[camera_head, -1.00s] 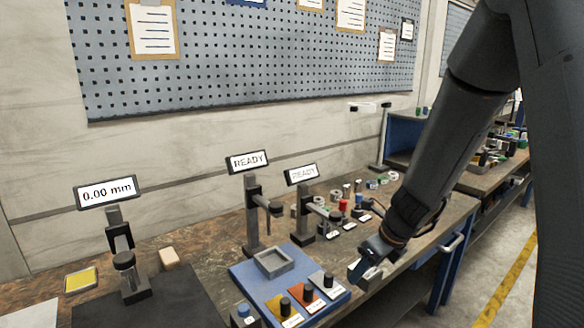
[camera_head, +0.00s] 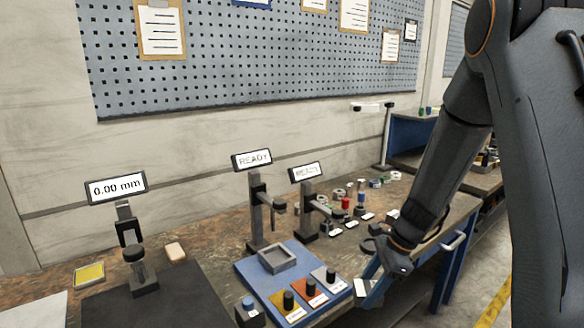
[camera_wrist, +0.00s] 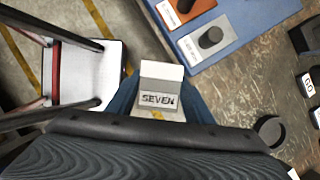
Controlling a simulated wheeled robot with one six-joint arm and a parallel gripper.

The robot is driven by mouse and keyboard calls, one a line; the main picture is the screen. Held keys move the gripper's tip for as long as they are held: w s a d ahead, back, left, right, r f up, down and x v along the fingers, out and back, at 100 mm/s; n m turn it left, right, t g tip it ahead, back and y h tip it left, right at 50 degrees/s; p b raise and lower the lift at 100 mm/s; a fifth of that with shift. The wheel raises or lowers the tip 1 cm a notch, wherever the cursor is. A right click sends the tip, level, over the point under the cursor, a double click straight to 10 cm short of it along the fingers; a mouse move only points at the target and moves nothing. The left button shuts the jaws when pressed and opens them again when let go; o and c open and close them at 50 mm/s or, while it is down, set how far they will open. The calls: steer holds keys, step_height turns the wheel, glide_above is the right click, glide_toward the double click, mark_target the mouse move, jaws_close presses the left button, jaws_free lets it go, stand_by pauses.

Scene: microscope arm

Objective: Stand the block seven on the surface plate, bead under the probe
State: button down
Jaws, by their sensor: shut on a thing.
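The block seven (camera_wrist: 158,88) is a pale grey block with "SEVEN" on its face. My gripper (camera_wrist: 160,108) is shut on it, a blue finger on each side. In the head view my gripper (camera_head: 374,282) holds the block (camera_head: 362,288) just off the front edge of the bench, right of the blue tray. The dark surface plate (camera_head: 190,304) lies at the lower left. On it stands a gauge stand with a probe (camera_head: 134,254) and a display (camera_head: 116,188) reading 0.00 mm.
A blue tray (camera_head: 262,288) with a square grey holder (camera_head: 279,258) and several knobbed blocks lies between gripper and plate. Two stands with READY displays (camera_head: 252,160) rise behind it. A yellow pad (camera_head: 89,275) and a beige block (camera_head: 175,251) sit near the plate.

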step_height(320, 180, down, 10)
steer(key=s+n+g+h, duration=0.2)
steer(key=n+g+h, duration=0.2)
steer(key=n, duration=1.4)
steer(key=shift+n+g+h+b, duration=0.3)
steer(key=shift+b, duration=0.15)
steer(key=shift+s+a+f, duration=0.1)
steer(key=shift+a, duration=0.05)
